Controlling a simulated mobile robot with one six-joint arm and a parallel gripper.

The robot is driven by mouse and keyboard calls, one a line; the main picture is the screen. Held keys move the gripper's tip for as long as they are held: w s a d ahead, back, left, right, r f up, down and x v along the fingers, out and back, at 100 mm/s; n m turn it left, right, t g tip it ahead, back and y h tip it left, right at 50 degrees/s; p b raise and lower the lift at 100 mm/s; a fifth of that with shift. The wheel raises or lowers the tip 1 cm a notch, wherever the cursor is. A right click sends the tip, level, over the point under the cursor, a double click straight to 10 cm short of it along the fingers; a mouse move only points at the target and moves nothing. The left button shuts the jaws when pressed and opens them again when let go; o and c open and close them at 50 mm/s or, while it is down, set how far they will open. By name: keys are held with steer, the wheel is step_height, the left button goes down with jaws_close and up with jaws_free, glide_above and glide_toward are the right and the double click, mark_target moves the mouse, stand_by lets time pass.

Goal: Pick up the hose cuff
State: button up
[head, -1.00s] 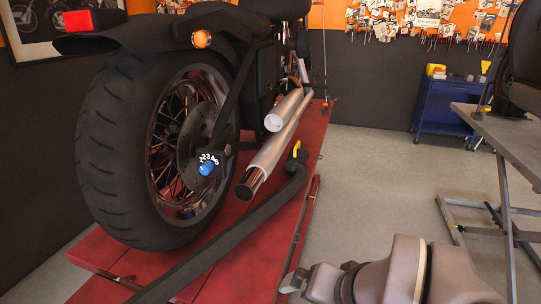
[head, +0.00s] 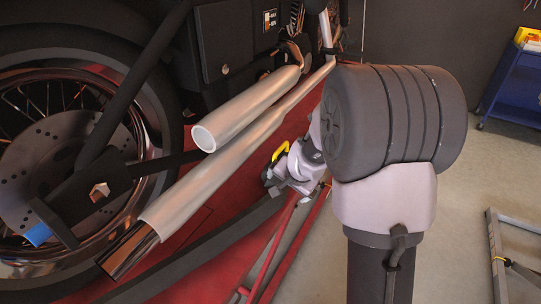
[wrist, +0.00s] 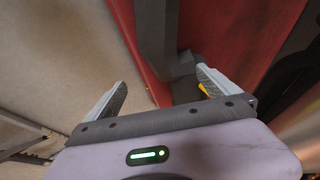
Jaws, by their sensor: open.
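The hose cuff is mostly hidden behind my gripper in the head view, where a yellow part (head: 281,151) at the hose's far end shows. The black hose (head: 225,238) runs from there toward the near left along the red lift. My gripper (head: 270,178) is beside that end, partly hidden by my arm. In the wrist view my gripper (wrist: 160,78) is open with nothing held. A dark hose-like shape (wrist: 154,35) passes ahead of the jaws, and a yellow bit (wrist: 203,90) shows beside the right finger. I cannot tell whether a finger touches it.
The motorcycle's silver exhaust pipes (head: 215,165) and rear wheel (head: 60,130) stand left of my arm. The red lift platform (head: 195,225) lies below. Grey floor (head: 455,220) is open on the right, with a metal frame (head: 497,260) and a blue cart (head: 515,85) beyond.

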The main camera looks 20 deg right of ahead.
steer(key=w, duration=0.2)
steer(key=w+p, duration=0.1)
steer(key=w, duration=0.2)
steer(key=w+d, duration=0.1)
steer(key=w, duration=0.2)
steer(key=b+x, duration=0.1)
steer(key=x, duration=0.4)
steer(key=shift+w+d+b, duration=0.15)
steer(key=shift+w+b, duration=0.2)
steer(key=shift+w, duration=0.05)
steer(key=shift+r, duration=0.1)
steer(key=c, duration=1.9)
steer(key=shift+r, duration=0.15)
